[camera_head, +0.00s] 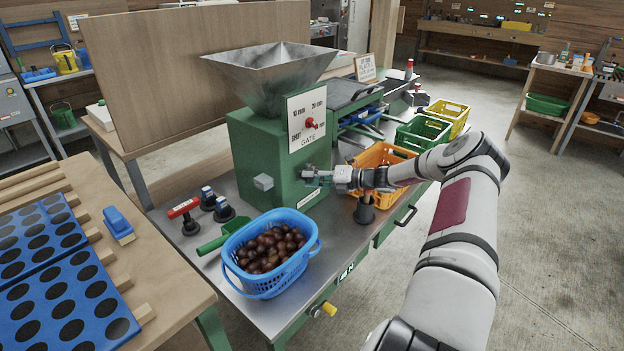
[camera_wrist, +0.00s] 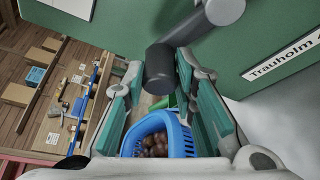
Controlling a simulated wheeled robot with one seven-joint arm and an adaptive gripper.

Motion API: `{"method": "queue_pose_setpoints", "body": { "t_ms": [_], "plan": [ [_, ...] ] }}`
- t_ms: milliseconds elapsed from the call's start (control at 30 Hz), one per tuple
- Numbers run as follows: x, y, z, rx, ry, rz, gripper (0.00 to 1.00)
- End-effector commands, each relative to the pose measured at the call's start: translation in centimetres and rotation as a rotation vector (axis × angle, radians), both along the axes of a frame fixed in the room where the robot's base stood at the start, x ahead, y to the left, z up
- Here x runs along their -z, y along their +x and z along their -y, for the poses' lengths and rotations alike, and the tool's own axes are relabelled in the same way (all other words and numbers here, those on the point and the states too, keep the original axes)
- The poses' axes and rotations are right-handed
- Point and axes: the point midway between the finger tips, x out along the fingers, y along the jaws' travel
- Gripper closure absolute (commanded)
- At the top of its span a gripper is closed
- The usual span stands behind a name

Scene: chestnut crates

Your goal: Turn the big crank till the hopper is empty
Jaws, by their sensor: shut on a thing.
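The green machine (camera_head: 262,140) stands on the grey bench with a flared metal hopper (camera_head: 270,72) on top. I see the hopper's sloping inner walls, but its bottom is hidden and I cannot tell what is in it. My gripper (camera_head: 318,178) is at the machine's right front side. In the wrist view my gripper (camera_wrist: 160,85) is shut on the dark crank handle (camera_wrist: 160,68), with green-padded fingers on both sides. A dark crank arm (camera_wrist: 224,9) shows near the green wall. In the head view the crank is mostly hidden by my gripper.
A blue basket of chestnuts (camera_head: 233,262) stands in front of the machine; a green scoop (camera_head: 222,236) lies beside it. Orange (camera_head: 408,152), green (camera_head: 443,132) and yellow (camera_head: 462,112) crates line the right. A gate dial (camera_head: 307,119) has a red knob. The floor (camera_head: 545,215) at right is clear.

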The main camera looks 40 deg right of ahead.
Motion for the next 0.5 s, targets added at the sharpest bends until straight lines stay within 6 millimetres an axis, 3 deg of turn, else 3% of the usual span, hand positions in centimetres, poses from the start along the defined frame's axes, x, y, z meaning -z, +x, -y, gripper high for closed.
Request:
{"method": "queue_pose_setpoints", "body": {
  "t_ms": [133,167,233,500],
  "plan": [
    [-0.03,-0.06,-0.21,-0.007,0.000,0.002,1.00],
    [-0.03,-0.06,-0.21,-0.007,0.000,0.002,0.70],
    [-0.03,-0.05,-0.19,-0.006,0.000,0.002,0.54],
    [-0.02,-0.02,-0.08,-0.003,-0.001,0.001,0.54]
  ]
}}
